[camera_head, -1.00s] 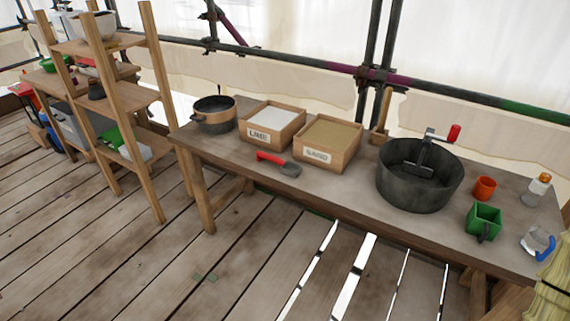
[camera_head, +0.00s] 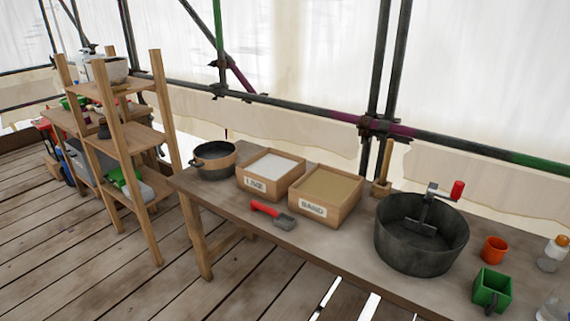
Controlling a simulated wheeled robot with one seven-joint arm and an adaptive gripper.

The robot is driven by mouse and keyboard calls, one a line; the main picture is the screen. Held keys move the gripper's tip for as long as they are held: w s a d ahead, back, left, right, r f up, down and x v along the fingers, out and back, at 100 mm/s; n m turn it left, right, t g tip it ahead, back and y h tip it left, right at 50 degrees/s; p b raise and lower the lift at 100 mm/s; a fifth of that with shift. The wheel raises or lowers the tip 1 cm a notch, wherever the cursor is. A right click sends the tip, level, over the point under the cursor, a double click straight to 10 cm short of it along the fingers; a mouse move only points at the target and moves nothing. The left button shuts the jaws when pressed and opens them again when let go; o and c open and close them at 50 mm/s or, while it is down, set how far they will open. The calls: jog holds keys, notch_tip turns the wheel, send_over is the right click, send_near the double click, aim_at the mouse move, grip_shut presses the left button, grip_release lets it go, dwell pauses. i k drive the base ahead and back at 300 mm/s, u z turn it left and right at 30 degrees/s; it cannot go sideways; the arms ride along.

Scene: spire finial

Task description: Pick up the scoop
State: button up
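The scoop (camera_head: 273,214) lies on the workbench (camera_head: 242,224) near its front edge. It has a red handle pointing up-left and a grey metal head to the right. It rests in front of the lime box (camera_head: 270,174) and the sand box (camera_head: 325,196), apart from both. My gripper is not in view.
A dark pot (camera_head: 214,160) stands at the bench's left end. A large dark tub with a crank (camera_head: 420,236), an orange cup (camera_head: 494,250) and a green container (camera_head: 491,290) stand to the right. A wooden shelf (camera_head: 124,146) is left of the bench, with open plank floor in front.

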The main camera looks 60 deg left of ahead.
aim_at(283, 220)
jog(key=z, duration=0.05)
jog(key=i, duration=0.1)
jog(key=u, duration=1.2)
